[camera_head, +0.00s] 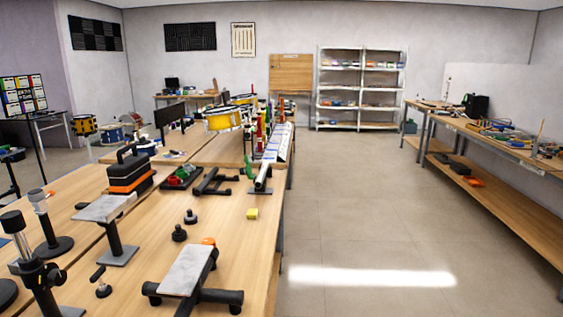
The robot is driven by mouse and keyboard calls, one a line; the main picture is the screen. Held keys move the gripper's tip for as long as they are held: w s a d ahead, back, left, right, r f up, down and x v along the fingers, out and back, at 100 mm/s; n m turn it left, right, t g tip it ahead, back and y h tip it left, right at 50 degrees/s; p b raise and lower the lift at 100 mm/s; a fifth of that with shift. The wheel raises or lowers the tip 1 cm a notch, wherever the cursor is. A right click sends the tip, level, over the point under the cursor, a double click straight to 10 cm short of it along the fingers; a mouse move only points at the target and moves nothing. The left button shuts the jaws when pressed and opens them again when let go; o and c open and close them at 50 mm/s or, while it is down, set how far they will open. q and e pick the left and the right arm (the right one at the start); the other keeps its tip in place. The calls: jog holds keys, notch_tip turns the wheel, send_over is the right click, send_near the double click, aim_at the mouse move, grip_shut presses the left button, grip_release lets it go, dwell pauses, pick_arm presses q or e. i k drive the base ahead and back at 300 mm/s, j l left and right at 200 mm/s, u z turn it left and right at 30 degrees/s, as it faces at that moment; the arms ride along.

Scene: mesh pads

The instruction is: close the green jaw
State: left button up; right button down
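A small upright green piece (249,169) stands near the right edge of the wooden table, beside a grey and black stand (263,177). It may be the green jaw, but it is too small to tell whether it is open or shut. Other green and red items (183,176) lie in a dark tray left of it. Neither of my grippers can be made out in the head view.
The long wooden table (228,225) also holds a grey-topped black stand (187,270), a yellow block (252,214), an orange and black case (128,172) and several black stands. The floor (360,215) to the right is clear, up to a workbench (500,145).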

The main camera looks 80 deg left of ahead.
aim_at(248, 170)
jog(key=i+u, duration=0.75)
jog(key=i+l+u, duration=0.15)
jog(key=i+u, duration=0.25)
jog(key=k, duration=0.1)
